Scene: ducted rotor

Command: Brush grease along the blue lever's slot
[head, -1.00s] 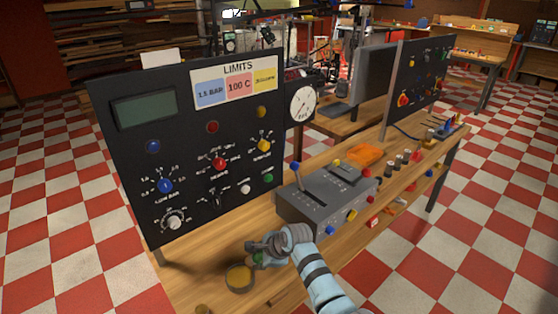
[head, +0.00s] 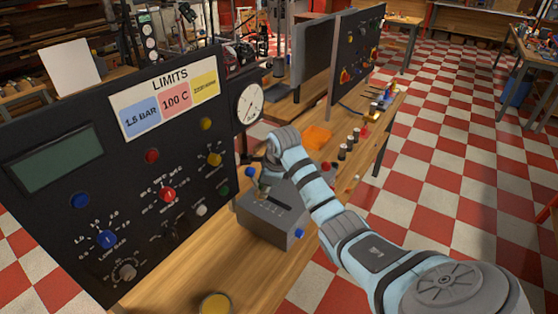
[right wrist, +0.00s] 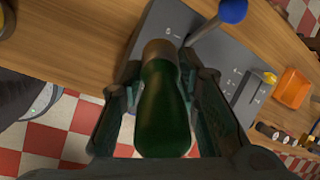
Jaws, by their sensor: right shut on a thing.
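The grey lever box (head: 268,222) stands on the bench, and its blue lever knob (head: 249,172) shows just left of my right gripper (head: 268,178). In the right wrist view the blue lever (right wrist: 232,11) rises from the box top (right wrist: 165,22), with its shaft slanting down left. My right gripper is shut on a brush with a green handle (right wrist: 162,115), above the box near the lever. The brush's brown end (right wrist: 160,50) points at the box top. The lever's slot is largely hidden, and contact between brush and box cannot be told. My left gripper is out of view.
A round tin with yellow contents (head: 215,303) sits at the near bench edge. The black LIMITS panel (head: 110,170) stands close on the left. An orange item (head: 317,138) and several dark cylinders (head: 350,143) lie beyond the box. Bare wood (head: 190,270) lies in front of the box.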

